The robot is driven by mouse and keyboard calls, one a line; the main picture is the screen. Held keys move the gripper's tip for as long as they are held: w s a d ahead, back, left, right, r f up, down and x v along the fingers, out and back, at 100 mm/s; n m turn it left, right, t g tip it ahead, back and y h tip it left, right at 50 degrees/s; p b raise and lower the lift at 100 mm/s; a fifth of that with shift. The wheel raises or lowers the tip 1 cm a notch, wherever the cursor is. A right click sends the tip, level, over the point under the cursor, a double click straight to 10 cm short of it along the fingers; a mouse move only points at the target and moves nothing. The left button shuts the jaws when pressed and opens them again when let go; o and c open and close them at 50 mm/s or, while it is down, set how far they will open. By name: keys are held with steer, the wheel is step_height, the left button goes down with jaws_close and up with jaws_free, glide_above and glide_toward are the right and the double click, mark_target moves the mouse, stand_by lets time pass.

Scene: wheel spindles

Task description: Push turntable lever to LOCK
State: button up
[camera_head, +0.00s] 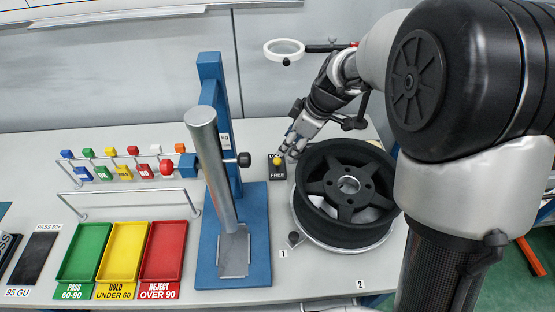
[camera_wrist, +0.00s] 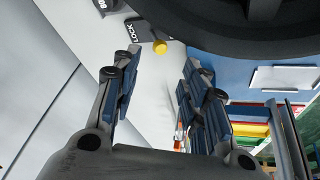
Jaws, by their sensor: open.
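The turntable lever has a yellow knob (camera_head: 277,160) on a small black plate (camera_head: 277,171) marked LOCK at the back and FREE at the front. The knob shows nearer the LOCK lettering, but I cannot tell the lever's exact setting. In the wrist view the yellow knob (camera_wrist: 160,47) shows beyond my fingertips, beside the LOCK label (camera_wrist: 133,31). My gripper (camera_head: 287,150) is open and empty, just behind and right of the knob. In the wrist view my gripper's fingers (camera_wrist: 157,68) are spread wide, with the knob in line with the gap. I cannot tell whether anything touches.
A black wheel (camera_head: 340,205) sits on the round turntable (camera_head: 340,243) right of the lever, close under my arm. A blue press stand (camera_head: 257,215) with a grey cylinder stands to the left. Green, yellow and red trays (camera_head: 170,251) lie farther left. A ring magnifier (camera_head: 284,50) hangs behind.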

mark_target(279, 160)
steer(key=b+x, duration=0.2)
steer(key=x, duration=1)
steer(key=shift+b, duration=0.35)
steer(key=shift+f, duration=0.1)
jaws_close()
